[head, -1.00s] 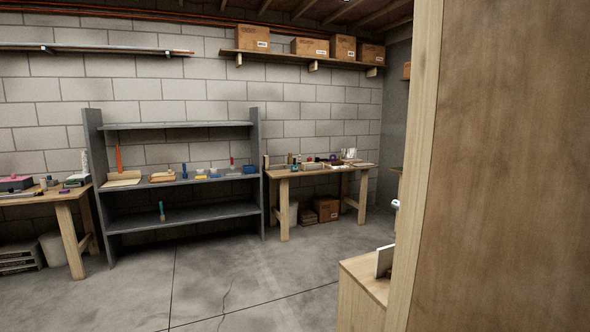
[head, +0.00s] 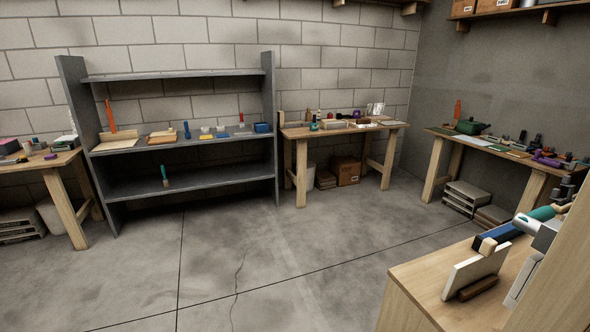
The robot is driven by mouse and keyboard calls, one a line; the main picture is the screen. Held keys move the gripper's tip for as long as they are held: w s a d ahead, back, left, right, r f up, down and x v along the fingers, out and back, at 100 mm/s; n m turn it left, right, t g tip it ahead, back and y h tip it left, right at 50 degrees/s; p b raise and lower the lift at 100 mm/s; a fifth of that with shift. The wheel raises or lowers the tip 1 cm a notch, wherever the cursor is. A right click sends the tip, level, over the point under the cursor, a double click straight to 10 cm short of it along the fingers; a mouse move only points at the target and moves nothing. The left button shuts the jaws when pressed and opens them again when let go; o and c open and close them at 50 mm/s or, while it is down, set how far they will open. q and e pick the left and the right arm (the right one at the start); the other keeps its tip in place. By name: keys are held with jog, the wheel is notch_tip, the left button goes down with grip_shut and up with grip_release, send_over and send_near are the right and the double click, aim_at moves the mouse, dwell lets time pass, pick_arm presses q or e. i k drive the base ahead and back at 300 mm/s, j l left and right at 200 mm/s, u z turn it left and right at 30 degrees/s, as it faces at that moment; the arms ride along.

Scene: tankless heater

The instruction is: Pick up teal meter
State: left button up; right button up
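I cannot pick out a teal meter with certainty. A small teal object (head: 314,124) stands at the left end of the workbench by the back wall, too small to identify. A teal-handled brush-like tool (head: 164,176) stands on the lower shelf of the grey shelving unit. A teal rounded piece (head: 542,213) shows among the tools on the wooden cabinet at the lower right, partly cut off by the wooden panel at the right edge. Neither of my grippers is in view.
The grey shelving unit (head: 270,130) stands against the back wall, with workbenches at left, back (head: 296,133) and right (head: 446,134). The wooden cabinet (head: 418,285) fills the lower right, bearing a white panel (head: 474,272). The concrete floor (head: 240,245) between is clear.

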aim_at(315, 125)
jog(key=i+u, duration=0.35)
jog(key=i, duration=2.2)
jog(key=i+z, duration=0.2)
jog(key=i, duration=0.25)
jog(key=i+j+z, duration=0.15)
jog(key=i, duration=0.3)
jog(key=i+j+z, duration=0.2)
jog(key=i, duration=0.25)
jog(key=i+j+z, duration=0.15)
jog(key=i, duration=0.25)
jog(key=i+j+z, duration=0.4)
jog(key=i+l+u, duration=0.15)
jog(key=i+l, duration=0.8)
jog(key=l, duration=0.05)
